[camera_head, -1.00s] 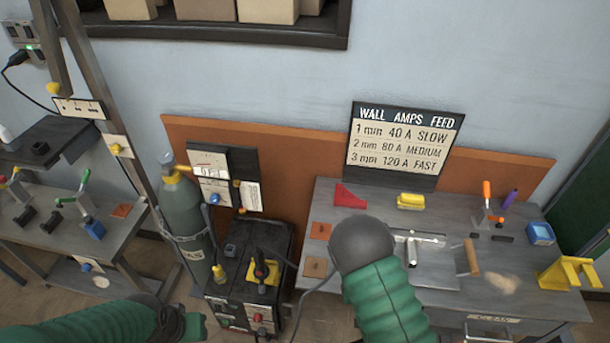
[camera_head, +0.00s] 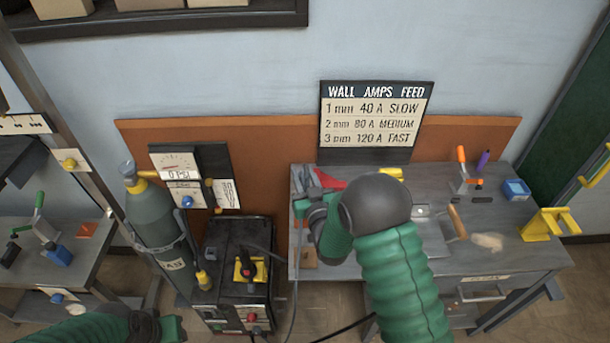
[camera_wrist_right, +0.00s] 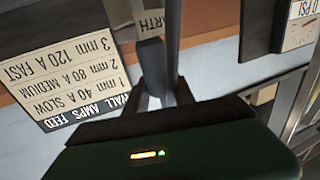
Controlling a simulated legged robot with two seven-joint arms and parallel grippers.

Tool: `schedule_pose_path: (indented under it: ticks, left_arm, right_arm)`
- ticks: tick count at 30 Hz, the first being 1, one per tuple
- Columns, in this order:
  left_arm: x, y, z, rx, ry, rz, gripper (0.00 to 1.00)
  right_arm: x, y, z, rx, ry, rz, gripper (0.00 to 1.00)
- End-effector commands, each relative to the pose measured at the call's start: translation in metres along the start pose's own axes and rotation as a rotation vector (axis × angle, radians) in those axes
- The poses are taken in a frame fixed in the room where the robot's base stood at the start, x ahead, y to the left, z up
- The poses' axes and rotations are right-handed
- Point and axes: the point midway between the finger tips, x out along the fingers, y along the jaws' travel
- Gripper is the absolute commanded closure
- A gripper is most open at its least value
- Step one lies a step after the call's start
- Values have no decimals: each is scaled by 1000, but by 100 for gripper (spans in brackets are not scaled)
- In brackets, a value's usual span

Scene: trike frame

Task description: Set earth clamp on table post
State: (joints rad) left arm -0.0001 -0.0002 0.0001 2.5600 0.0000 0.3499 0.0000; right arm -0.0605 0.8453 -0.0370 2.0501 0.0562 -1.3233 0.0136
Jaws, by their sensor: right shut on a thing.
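My right gripper (camera_head: 307,190) is over the left end of the workbench (camera_head: 510,255), shut on what appears to be the earth clamp, mostly hidden by the gripper and wrist. A dark cable (camera_head: 294,275) hangs below it. The table post is not clearly distinguishable. My left gripper (camera_head: 172,328) is low at the bottom left, its jaws unclear.
The welding machine (camera_head: 240,270) and gas cylinder (camera_head: 155,220) stand left of the bench. A red wedge (camera_head: 328,178), yellow block (camera_head: 391,173), blue box (camera_head: 516,189) and yellow stand (camera_head: 548,224) are on the bench. The amps sign (camera_head: 375,115) stands behind.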

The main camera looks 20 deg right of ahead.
Motion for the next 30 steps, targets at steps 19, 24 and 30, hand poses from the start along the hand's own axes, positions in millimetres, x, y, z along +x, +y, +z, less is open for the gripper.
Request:
schedule_pose_path:
  ticks: [19, 24, 30]
  left_arm:
    - [58, 0, 14, 0, 0, 0, 64]
    - [58, 0, 14, 0, 0, 0, 64]
    - [58, 0, 14, 0, 0, 0, 64]
  right_arm:
    - [0, 1, 73, 0, 3, 1, 100]
    - [0, 1, 73, 1, 3, 1, 100]
    - [0, 1, 73, 0, 3, 1, 100]
